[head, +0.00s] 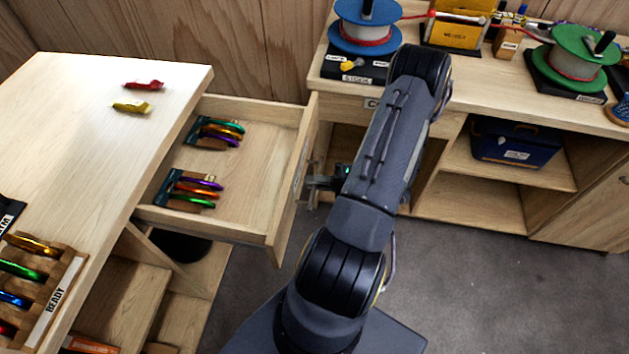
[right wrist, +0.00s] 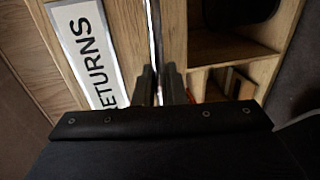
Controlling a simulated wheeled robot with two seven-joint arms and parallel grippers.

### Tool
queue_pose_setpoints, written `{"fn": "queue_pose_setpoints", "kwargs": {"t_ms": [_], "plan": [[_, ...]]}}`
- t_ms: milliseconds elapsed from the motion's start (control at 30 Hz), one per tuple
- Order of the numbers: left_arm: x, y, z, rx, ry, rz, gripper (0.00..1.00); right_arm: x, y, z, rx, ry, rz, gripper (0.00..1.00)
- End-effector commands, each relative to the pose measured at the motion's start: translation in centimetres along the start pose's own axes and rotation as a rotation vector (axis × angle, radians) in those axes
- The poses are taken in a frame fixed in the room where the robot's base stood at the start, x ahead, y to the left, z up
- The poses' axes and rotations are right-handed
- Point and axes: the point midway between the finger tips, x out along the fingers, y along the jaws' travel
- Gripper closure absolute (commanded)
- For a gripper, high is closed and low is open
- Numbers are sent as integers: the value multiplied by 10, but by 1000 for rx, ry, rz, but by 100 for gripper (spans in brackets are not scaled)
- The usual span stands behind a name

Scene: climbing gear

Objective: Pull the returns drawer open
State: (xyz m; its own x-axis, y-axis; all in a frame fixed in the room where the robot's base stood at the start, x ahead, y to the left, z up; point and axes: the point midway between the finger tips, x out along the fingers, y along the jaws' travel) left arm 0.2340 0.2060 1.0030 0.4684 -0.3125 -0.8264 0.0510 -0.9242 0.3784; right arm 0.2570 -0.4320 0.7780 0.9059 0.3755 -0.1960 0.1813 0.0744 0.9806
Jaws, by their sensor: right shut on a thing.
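The returns drawer (head: 273,243) stands pulled out from the left table in the head view. Inside it, two dark racks hold several coloured carabiners (head: 215,131), (head: 193,186). My right gripper (head: 312,184) is at the outer side of the drawer front, largely hidden by my arm. In the right wrist view, the RETURNS label (right wrist: 88,50) is on the drawer front, and my right gripper (right wrist: 160,88) is shut on a thin metal handle (right wrist: 154,30) beside it. My left gripper is not in view.
The left table (head: 110,150) carries a red piece (head: 143,85), a yellow piece (head: 131,106) and a wooden READY rack (head: 50,285) with coloured carabiners. A workbench (head: 480,75) with rope spools and a blue case (head: 515,142) stands behind. Grey floor (head: 470,290) is clear at right.

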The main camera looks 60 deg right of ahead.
Motion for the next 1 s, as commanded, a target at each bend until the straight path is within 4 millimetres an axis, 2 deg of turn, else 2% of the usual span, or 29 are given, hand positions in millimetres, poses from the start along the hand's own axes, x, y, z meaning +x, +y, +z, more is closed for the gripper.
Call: {"fn": "queue_pose_setpoints", "kwargs": {"t_ms": [100,133,233,567,1000], "plan": [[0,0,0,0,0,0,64,0,0,0,-1,0,-1,100],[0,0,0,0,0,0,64,0,0,0,-1,0,-1,88],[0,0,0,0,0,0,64,0,0,0,-1,0,-1,75],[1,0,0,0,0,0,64,-3,0,1,-2,-2,-1,75],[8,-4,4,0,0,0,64,-69,-1,1,-2,-3,-2,75]]}}
